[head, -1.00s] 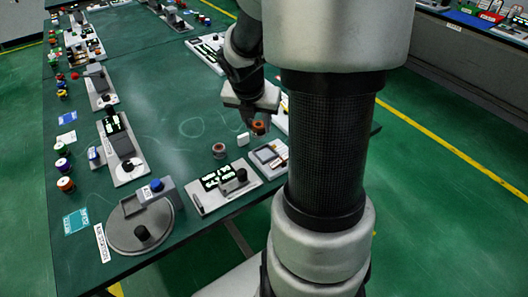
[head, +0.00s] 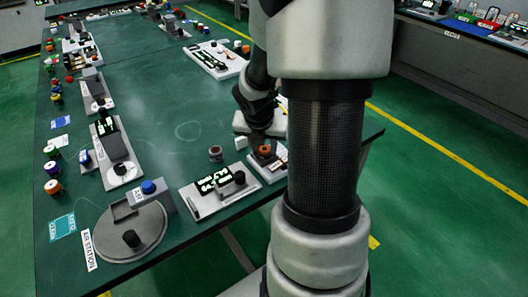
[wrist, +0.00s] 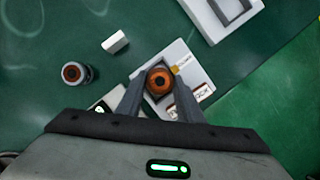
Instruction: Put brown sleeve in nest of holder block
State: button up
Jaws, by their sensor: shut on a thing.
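The brown sleeve (wrist: 159,83) is a short orange-brown ring with a dark centre, held between the two fingers of my gripper (wrist: 155,92) in the wrist view. In the head view the sleeve (head: 264,151) shows just under my gripper (head: 265,145). The holder block (wrist: 179,53) is a pale plate with a dark square nest, directly below the sleeve. In the head view the block (head: 269,174) is partly hidden by my arm. The sleeve appears over the nest; I cannot tell whether it touches the nest floor.
A dark cylinder with a brown top (wrist: 75,73) stands left of the block, with a small white block (wrist: 115,43) between them. A pale framed device (wrist: 232,14) lies at upper right. A lit display unit (head: 218,190) sits left of the holder block.

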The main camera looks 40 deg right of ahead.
jog(key=shift+r, duration=0.1)
jog(key=shift+f, duration=0.25)
jog(key=o, duration=1.2)
jog(key=shift+r, duration=0.1)
jog(key=shift+r, duration=0.25)
jog(key=p+v, duration=0.6)
jog(key=v, duration=0.5)
jog(key=shift+s+a+r, duration=0.1)
jog(key=shift+a+r, duration=0.05)
jog(key=shift+r, duration=0.2)
